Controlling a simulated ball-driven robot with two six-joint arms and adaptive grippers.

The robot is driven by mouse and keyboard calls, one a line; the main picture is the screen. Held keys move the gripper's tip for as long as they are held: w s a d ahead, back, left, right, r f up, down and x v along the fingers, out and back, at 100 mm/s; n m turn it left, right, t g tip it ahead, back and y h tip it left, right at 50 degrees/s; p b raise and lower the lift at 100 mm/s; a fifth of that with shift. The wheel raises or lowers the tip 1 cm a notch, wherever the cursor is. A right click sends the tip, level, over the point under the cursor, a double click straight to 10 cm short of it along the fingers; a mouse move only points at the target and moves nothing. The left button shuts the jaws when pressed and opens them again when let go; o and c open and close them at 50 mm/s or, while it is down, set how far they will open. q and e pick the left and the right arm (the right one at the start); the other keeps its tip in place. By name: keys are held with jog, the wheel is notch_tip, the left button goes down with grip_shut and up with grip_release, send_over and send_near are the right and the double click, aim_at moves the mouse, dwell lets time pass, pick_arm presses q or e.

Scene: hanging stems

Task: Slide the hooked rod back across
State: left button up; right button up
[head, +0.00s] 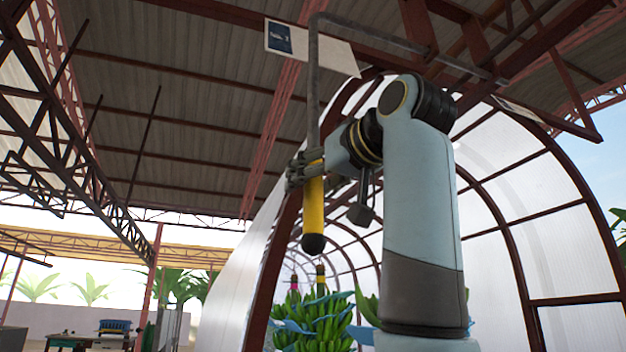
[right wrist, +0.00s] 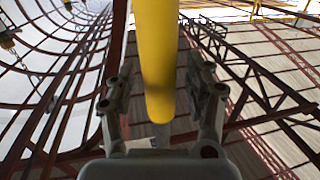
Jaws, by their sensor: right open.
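The hooked rod (head: 313,85) hangs upright in the head view, with a grey shaft, a yellow handle (head: 313,205) and a dark rounded lower end. At its top it meets a grey bar (head: 400,45) that slopes right under the roof beams. My right gripper (head: 302,170) is at the upper part of the yellow handle. In the right wrist view the yellow handle (right wrist: 158,50) stands between the two open fingers (right wrist: 162,85), with gaps visible on both sides. Part of the handle is hidden by the fingers in the head view. My left gripper is not in view.
Green banana bunches (head: 318,325) with blue wraps hang below and behind the rod. A white sign (head: 310,45) is near the rod's top. Dark red roof beams (head: 465,60) are overhead. A curved translucent tunnel (head: 530,220) stands at the right. Open space lies left of the rod.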

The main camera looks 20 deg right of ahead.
jog(key=shift+c, duration=0.2)
grip_shut()
jog(key=shift+w, duration=0.1)
jog(key=shift+w+f, duration=0.1)
